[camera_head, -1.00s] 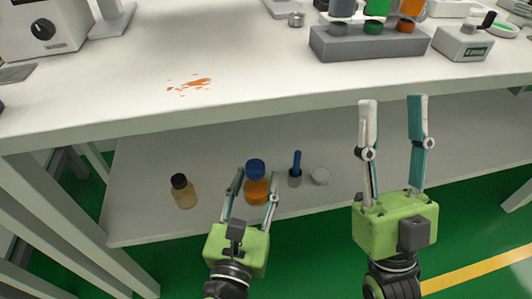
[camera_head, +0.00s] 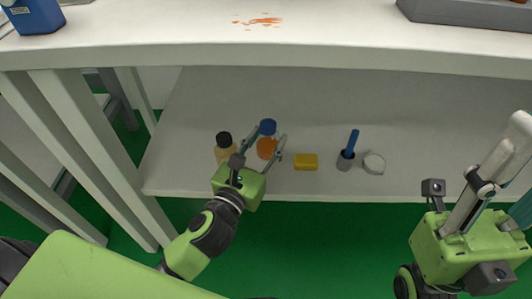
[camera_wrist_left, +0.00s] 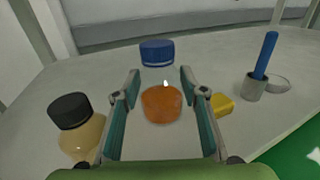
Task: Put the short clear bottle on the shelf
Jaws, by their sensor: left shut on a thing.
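A short clear bottle with a blue cap and orange contents (camera_head: 266,150) stands upright at the lower shelf (camera_head: 300,110). My left gripper (camera_head: 267,134) is shut on it, with a finger on each side. In the left wrist view the bottle (camera_wrist_left: 161,104) sits between the two teal-padded fingers, blue cap up. I cannot tell whether its base touches the shelf. My right gripper (camera_head: 515,170) is open and empty at the right edge, in front of the shelf, its tips partly out of frame.
A black-capped bottle with tan contents (camera_head: 223,147) stands close left of the held bottle. A yellow block (camera_head: 306,161) lies to its right, then a grey cup with a blue rod (camera_head: 346,157) and a round pale dish (camera_head: 374,163). The shelf behind is clear; the tabletop (camera_head: 330,30) overhangs above.

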